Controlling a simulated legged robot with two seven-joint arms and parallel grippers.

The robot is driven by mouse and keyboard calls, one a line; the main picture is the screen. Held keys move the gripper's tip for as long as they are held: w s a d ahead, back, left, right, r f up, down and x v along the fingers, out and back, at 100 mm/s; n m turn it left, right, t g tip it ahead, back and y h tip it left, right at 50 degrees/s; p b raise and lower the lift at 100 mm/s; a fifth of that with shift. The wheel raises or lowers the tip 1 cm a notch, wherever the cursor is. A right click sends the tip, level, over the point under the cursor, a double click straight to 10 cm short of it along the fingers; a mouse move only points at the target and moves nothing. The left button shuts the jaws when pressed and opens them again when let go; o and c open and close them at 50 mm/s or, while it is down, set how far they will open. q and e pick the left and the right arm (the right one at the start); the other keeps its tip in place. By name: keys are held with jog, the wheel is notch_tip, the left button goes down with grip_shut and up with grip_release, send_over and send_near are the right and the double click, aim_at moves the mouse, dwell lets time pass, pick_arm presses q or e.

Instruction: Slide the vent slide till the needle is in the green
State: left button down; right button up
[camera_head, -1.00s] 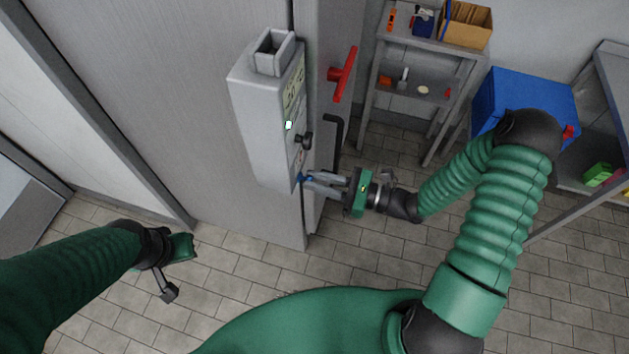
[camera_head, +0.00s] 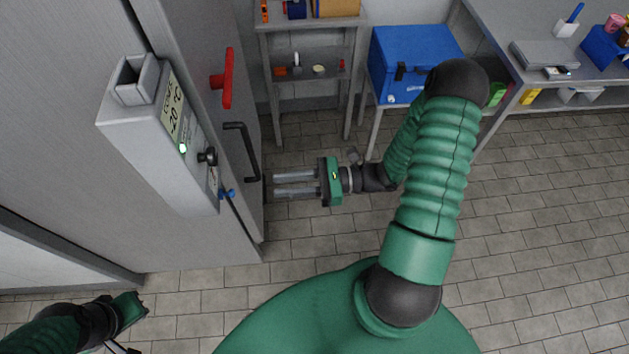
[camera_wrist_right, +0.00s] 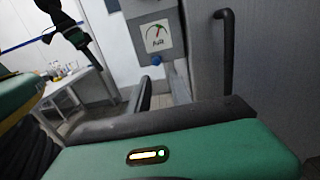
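The grey control box (camera_head: 150,135) is on the cold-room door, with a small blue knob (camera_head: 228,193) low on its side. In the right wrist view the blue knob (camera_wrist_right: 157,59) sits below a round gauge (camera_wrist_right: 157,36) marked "AIR". The gauge has red and green parts, but it is too small to tell exactly where the needle points. My right gripper (camera_head: 275,183) is open and empty, apart from the knob and to its right. My left gripper (camera_head: 132,308) is at the lower left, away from the box; its fingers are not clear.
A black door handle (camera_head: 243,148) and a red lever (camera_head: 228,78) are near the box. Behind are a grey shelf (camera_head: 308,98), a blue cool box (camera_head: 415,55) and a steel table (camera_head: 515,35). The tiled floor to the right is clear.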

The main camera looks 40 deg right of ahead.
pick_arm(q)
jog(key=shift+a+f+b, duration=0.3)
jog(key=shift+a+f, duration=0.15)
jog(key=shift+f, duration=0.1)
pick_arm(e)
jog(key=v, duration=0.6)
jog(key=shift+s+d, duration=0.15)
jog(key=shift+s, duration=0.05)
pick_arm(q)
jog(key=shift+d+r, duration=0.1)
jog(key=shift+d, duration=0.2)
pick_arm(e)
jog(key=shift+d, duration=0.2)
